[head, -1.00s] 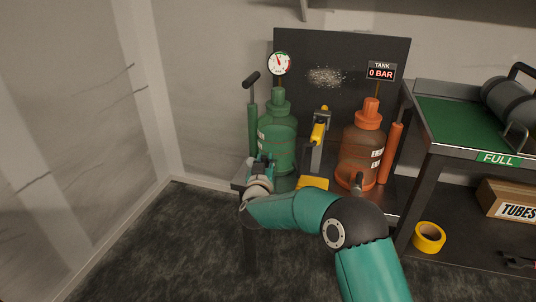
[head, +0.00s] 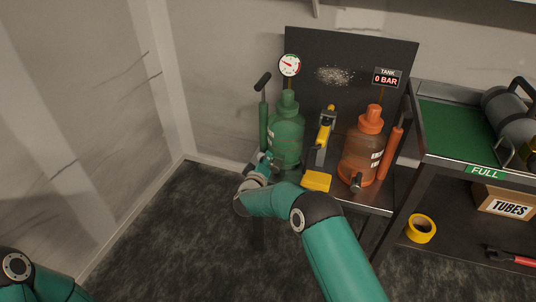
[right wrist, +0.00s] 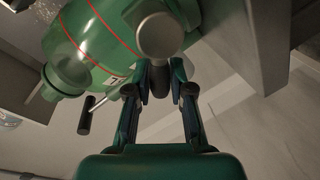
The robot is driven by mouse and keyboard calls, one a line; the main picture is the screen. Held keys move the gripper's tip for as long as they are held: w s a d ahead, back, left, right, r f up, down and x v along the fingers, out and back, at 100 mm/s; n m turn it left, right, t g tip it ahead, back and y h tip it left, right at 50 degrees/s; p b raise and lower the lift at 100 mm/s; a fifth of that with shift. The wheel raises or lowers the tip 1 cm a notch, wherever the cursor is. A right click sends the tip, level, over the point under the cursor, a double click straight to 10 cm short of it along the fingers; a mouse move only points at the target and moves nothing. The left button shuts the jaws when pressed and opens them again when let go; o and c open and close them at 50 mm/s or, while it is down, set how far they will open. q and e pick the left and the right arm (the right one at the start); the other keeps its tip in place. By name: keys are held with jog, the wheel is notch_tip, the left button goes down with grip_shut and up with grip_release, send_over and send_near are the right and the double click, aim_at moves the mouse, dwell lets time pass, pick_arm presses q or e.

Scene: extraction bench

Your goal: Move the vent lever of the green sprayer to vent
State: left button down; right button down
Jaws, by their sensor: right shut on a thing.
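The green sprayer (head: 287,135) stands upright at the left of the bench, with a dial gauge (head: 289,65) above it. My right gripper (head: 268,163) is at its lower front and hides the vent lever in the head view. In the right wrist view the gripper (right wrist: 165,75) has its fingers drawn in at a grey round-ended part (right wrist: 160,38), seemingly the vent lever, in front of the green tank (right wrist: 95,40). It is shut on this part. The lever's exact angle cannot be told. My left gripper is out of view.
An orange sprayer (head: 362,150) with a grey lever (head: 356,183) stands to the right. A shelf with a green mat (head: 450,130) is further right. The left floor is clear.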

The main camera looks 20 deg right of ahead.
jog(key=shift+w+a+f+n, duration=0.1)
jog(key=shift+a+f+n, duration=0.05)
jog(key=shift+n, duration=0.25)
jog(key=shift+f, duration=0.1)
jog(key=c, duration=1)
grip_release()
jog(key=v, duration=1.2)
